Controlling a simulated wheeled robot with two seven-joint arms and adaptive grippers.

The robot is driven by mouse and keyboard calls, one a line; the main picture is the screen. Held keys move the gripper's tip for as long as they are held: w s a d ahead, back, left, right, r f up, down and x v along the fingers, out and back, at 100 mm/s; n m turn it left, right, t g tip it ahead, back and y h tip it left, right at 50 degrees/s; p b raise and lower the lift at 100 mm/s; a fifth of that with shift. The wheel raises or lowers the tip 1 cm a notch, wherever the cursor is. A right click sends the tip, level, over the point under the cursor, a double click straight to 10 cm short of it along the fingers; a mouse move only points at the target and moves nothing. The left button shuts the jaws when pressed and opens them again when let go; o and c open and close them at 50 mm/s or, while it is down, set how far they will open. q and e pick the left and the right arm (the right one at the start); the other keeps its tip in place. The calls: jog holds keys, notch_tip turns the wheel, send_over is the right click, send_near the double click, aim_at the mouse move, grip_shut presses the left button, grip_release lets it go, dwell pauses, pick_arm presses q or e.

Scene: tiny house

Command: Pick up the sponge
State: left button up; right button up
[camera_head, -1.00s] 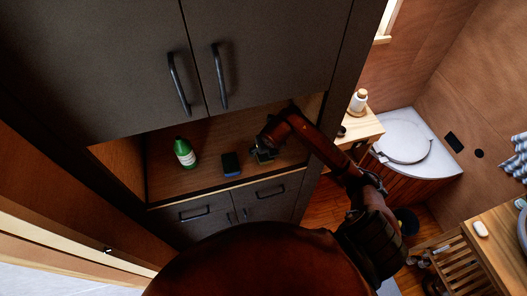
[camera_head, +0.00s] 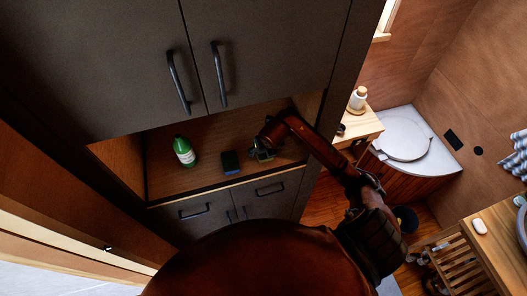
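The sponge (camera_head: 230,162) is a small dark blue block with a darker, greenish edge. It lies on the wooden shelf (camera_head: 205,177) of the cabinet niche, near the front edge. My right gripper (camera_head: 259,155) is inside the niche just to the right of the sponge, with a small gap between them. Its fingers are small and dark in this view, but they look spread, with nothing seen between them. My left gripper is not in view.
A green bottle (camera_head: 184,152) with a white label stands on the shelf left of the sponge. Closed grey cabinet doors (camera_head: 270,50) hang above the niche, and closed drawers (camera_head: 270,192) lie below. The niche's right side wall (camera_head: 311,106) is close to my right arm.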

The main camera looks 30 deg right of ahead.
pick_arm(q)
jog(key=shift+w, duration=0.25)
pick_arm(e)
jog(key=shift+c, duration=0.5)
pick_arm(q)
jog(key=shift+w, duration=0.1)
pick_arm(e)
jog(key=c, duration=0.7)
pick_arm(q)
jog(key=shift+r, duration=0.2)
pick_arm(e)
jog(key=shift+r, duration=0.1)
jog(key=shift+c, duration=0.2)
jog(key=shift+r+p, duration=0.2)
jog(key=shift+p, duration=0.2)
jog(key=r+p, duration=0.2)
jog(key=r, duration=0.1)
jog(key=r+p, duration=0.1)
jog(key=shift+s+r, duration=0.2)
jog(key=shift+s, duration=0.1)
pick_arm(q)
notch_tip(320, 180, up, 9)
jog(key=p, duration=0.5)
pick_arm(e)
jog(key=s+a+r, duration=0.1)
jog(key=s+r, duration=0.7)
jog(key=s, duration=0.5)
jog(key=shift+s+a+r, duration=0.15)
jog(key=shift+a+r, duration=0.1)
jog(key=shift+a, duration=0.1)
